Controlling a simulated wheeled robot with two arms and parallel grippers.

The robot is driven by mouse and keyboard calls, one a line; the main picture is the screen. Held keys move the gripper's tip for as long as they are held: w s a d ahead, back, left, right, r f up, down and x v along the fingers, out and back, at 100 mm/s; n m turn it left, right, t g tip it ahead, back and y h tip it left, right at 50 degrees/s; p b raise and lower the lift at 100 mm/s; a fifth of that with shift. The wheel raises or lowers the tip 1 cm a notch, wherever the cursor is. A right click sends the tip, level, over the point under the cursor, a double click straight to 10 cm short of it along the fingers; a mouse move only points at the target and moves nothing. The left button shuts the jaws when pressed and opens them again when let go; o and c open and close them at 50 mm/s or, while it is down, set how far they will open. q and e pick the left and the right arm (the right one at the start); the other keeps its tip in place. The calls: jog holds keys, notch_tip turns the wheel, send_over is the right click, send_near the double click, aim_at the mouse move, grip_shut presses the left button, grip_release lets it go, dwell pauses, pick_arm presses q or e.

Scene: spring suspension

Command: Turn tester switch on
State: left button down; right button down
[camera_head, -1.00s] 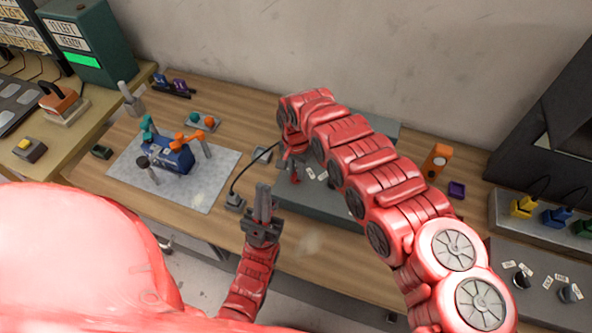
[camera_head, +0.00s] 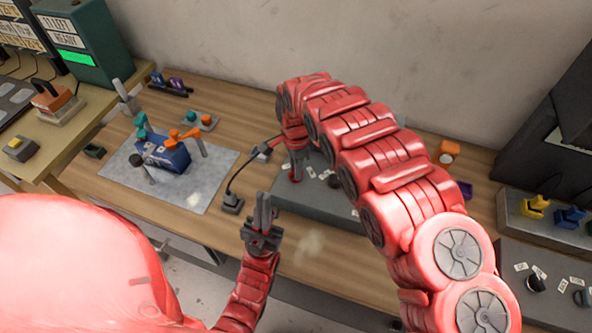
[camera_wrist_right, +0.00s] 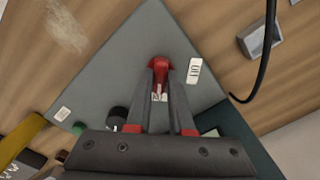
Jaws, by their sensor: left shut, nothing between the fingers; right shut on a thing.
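The tester (camera_head: 325,208) is a grey-green box on the wooden bench, partly hidden behind my right arm. In the right wrist view its flat top panel (camera_wrist_right: 105,70) carries a red switch (camera_wrist_right: 160,65) with a white label reading OFF (camera_wrist_right: 194,70) beside it. A second label (camera_wrist_right: 158,97) is partly hidden between the fingers. My right gripper (camera_wrist_right: 160,82) is shut on the red switch; in the head view this gripper (camera_head: 295,168) is over the tester's left part. My left gripper (camera_head: 262,205) is shut and empty, just left of the tester's front.
A black cable (camera_head: 240,170) runs to a small grey plug block (camera_head: 231,203) left of the tester. A blue device (camera_head: 165,155) stands on a grey mat (camera_head: 205,185). An orange item (camera_head: 449,151) stands at the right. A dark knob (camera_wrist_right: 117,118) is on the panel.

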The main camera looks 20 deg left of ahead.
dwell(0.4)
jog(key=c, duration=0.8)
grip_release()
jog(key=shift+r, duration=0.25)
jog(key=shift+r+b, duration=0.6)
jog(key=shift+r, duration=0.35)
notch_tip(320, 180, up, 7)
jog(key=p, duration=0.3)
jog(key=shift+w+f, duration=0.15)
notch_tip(320, 180, up, 8)
jog(key=b, duration=0.1)
jog(key=shift+r+b, duration=0.2)
jog(key=shift+b, duration=0.2)
